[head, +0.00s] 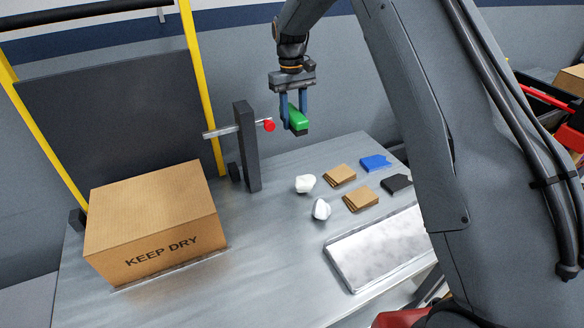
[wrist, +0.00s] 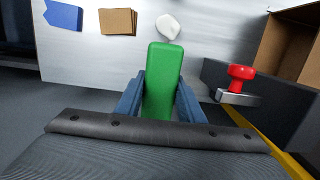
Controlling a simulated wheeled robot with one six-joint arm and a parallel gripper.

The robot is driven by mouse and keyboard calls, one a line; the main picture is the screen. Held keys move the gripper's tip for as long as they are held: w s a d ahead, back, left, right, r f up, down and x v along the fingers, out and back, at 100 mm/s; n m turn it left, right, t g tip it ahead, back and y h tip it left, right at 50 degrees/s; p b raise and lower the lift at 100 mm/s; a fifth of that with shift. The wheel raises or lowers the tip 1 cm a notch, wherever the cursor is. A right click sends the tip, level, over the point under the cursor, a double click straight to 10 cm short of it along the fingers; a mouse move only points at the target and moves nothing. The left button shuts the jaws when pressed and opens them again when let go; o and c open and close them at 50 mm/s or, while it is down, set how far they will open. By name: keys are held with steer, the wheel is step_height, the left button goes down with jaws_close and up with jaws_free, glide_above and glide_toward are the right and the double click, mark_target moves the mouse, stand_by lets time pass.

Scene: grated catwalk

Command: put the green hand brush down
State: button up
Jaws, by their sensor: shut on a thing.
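The green hand brush (head: 297,117) is held in my gripper (head: 297,112), high above the grey metal table (head: 270,240). Its dark bristle side faces down in the head view. In the wrist view the green brush (wrist: 163,80) stands between the two blue fingers of my gripper (wrist: 160,98), which are shut on it. The brush is clear of the table, near its back edge, to the right of a dark post with a red knob.
A cardboard box (head: 157,225) marked KEEP DRY stands at the left. The dark post (head: 247,147) carries a red knob (head: 269,125). White lumps (head: 305,183), cardboard pieces (head: 340,174), a blue piece (head: 374,162) and a silvery panel (head: 380,250) lie at right. The table's front middle is clear.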

steer(key=b, duration=0.8)
glide_above(294, 168)
step_height(294, 168, down, 8)
steer(key=f, duration=0.1)
steer(key=f+p, duration=0.1)
steer(key=f, duration=0.2)
steer(key=f+p, duration=0.1)
steer(key=f, duration=0.2)
steer(key=f+p, duration=0.1)
steer(key=f, duration=0.2)
steer(key=shift+w+f, duration=0.15)
steer(key=shift+w, duration=0.15)
steer(key=shift+f, duration=0.15)
steer(key=o, duration=1.2)
steer(key=shift+a, duration=0.1)
step_height(294, 168, up, 12)
steer(key=w+b, duration=0.1)
steer(key=b, duration=0.3)
steer(key=s+d+m, duration=0.1)
steer(key=s+d, duration=0.3)
steer(key=s, duration=0.8)
steer(key=s+d+m+t, duration=0.1)
steer(key=s+d, duration=0.4)
steer(key=s, duration=0.7)
steer(key=s+d+f+m+t, duration=0.1)
steer(key=s+d, duration=0.4)
steer(key=s, duration=0.7)
steer(key=shift+s+d+m+y, duration=0.2)
steer(key=shift+m+y, duration=0.1)
steer(key=shift+m, duration=0.4)
